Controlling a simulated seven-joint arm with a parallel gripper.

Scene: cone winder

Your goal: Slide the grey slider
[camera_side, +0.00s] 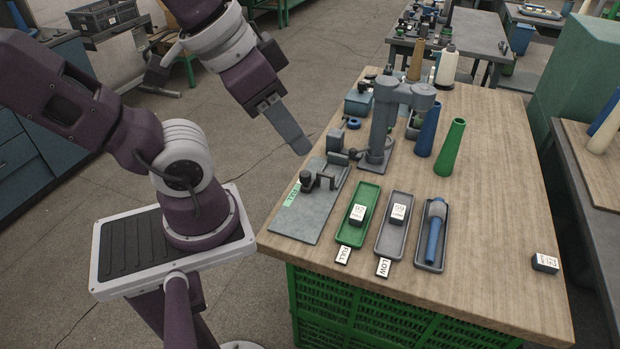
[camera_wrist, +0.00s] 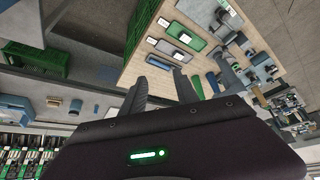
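A flat grey plate (camera_side: 305,215) lies at the left edge of the wooden table, with a green label at its left side. A small dark grey knobbed piece (camera_side: 307,181) and a bracket-like bar (camera_side: 326,181) stand on it. I cannot tell for sure which part is the grey slider. My gripper (camera_side: 302,148) hangs in the air up and left of the plate, apart from everything on the table. In the wrist view my gripper (camera_wrist: 160,77) shows two separated fingers with nothing between them. The plate is not clearly made out there.
A grey winder post (camera_side: 380,125) stands behind the plate. Blue (camera_side: 428,130) and green (camera_side: 452,147) cones stand behind. The table's right front is mostly clear.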

